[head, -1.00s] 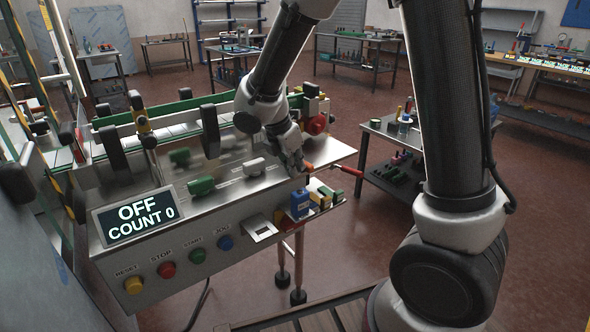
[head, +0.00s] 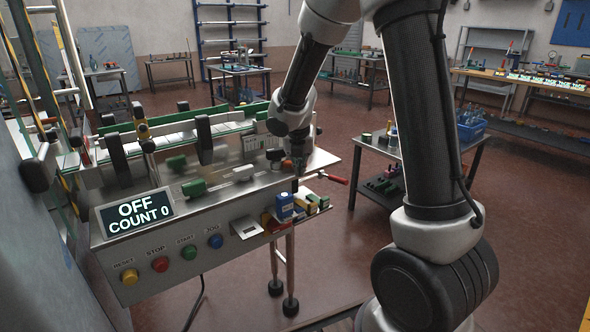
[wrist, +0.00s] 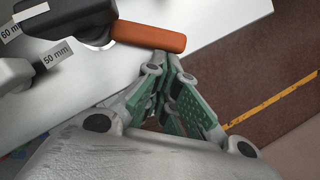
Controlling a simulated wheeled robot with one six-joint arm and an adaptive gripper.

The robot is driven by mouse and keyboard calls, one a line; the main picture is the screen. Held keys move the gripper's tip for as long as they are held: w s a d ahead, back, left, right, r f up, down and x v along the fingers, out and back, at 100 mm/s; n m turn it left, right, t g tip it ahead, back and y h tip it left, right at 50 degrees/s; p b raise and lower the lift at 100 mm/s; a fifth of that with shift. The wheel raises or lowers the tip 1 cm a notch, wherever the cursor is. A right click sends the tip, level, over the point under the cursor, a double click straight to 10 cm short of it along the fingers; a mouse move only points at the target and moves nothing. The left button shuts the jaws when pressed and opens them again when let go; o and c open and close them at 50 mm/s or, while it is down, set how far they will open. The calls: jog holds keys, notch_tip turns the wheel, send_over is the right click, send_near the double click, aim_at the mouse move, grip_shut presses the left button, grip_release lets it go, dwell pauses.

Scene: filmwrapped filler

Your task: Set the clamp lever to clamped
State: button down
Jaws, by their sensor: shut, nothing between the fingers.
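The lever's orange handle (wrist: 148,37) shows in the wrist view, joined at its left to a dark body (wrist: 68,18) on the pale machine top. In the head view an orange patch (head: 287,164) shows beside my gripper, mostly hidden by it. My gripper (wrist: 163,62) is shut and empty, its fingertips close to the near side of the orange handle; I cannot tell whether they touch it. In the head view my gripper (head: 297,176) points down over the right end of the machine.
A red handle (head: 335,179) juts past the machine's right edge. A blue box (head: 285,205) and small blocks stand on a front shelf. The display (head: 137,214) reads OFF, COUNT 0. Labels of 50 mm and 60 mm show in the wrist view. A side table (head: 400,150) stands to the right.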

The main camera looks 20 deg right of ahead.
jog(key=shift+w+d, duration=0.35)
jog(key=shift+d, duration=0.1)
jog(key=shift+w, duration=0.1)
dwell(0.5)
